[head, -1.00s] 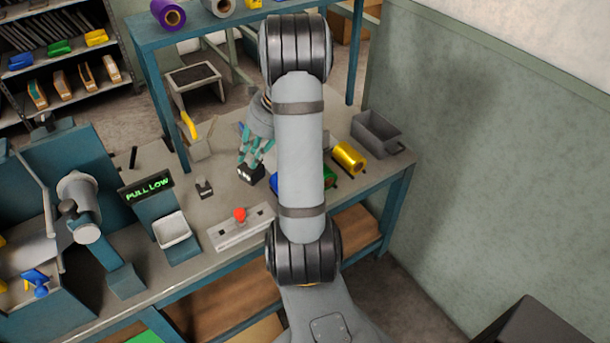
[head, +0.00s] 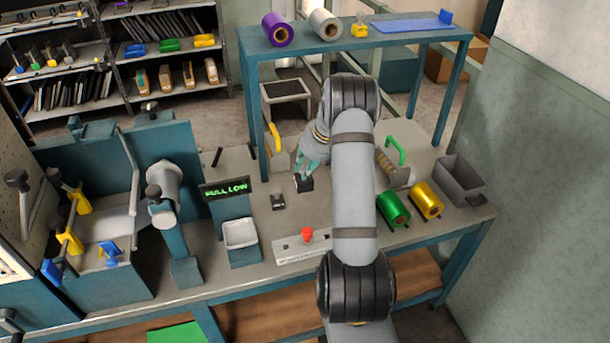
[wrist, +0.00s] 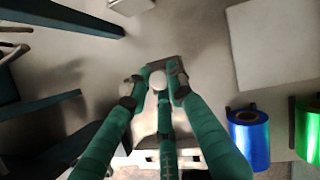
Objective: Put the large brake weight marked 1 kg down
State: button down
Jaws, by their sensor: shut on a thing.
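My gripper (head: 305,172) has its green fingers closed around a dark block-shaped weight (head: 304,185) over the middle of the bench. The wrist view shows the fingertips (wrist: 158,82) meeting around its pale round knob, with part of the grey block (wrist: 168,64) showing behind them. The weight looks upright; I cannot read a 1 kg mark. I cannot tell whether its base touches the bench. A smaller dark weight (head: 278,201) stands on the bench to the left and nearer.
A panel with a red knob (head: 307,234) lies in front. A "PULL LOW" display (head: 226,188) and white tray (head: 240,234) are at left. Green (head: 392,207) and gold (head: 427,200) foil rolls and a grey bin (head: 460,177) are at right. A blue roll (wrist: 248,135) shows in the wrist view.

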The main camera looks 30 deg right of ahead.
jog(key=shift+w+f, duration=0.2)
jog(key=shift+w, duration=0.4)
jog(key=shift+f, duration=2)
jog(key=shift+f, duration=0.1)
jog(key=c, duration=1.5)
grip_release()
jog(key=shift+s, duration=0.15)
jog(key=shift+c, duration=0.2)
jog(key=v, duration=1.2)
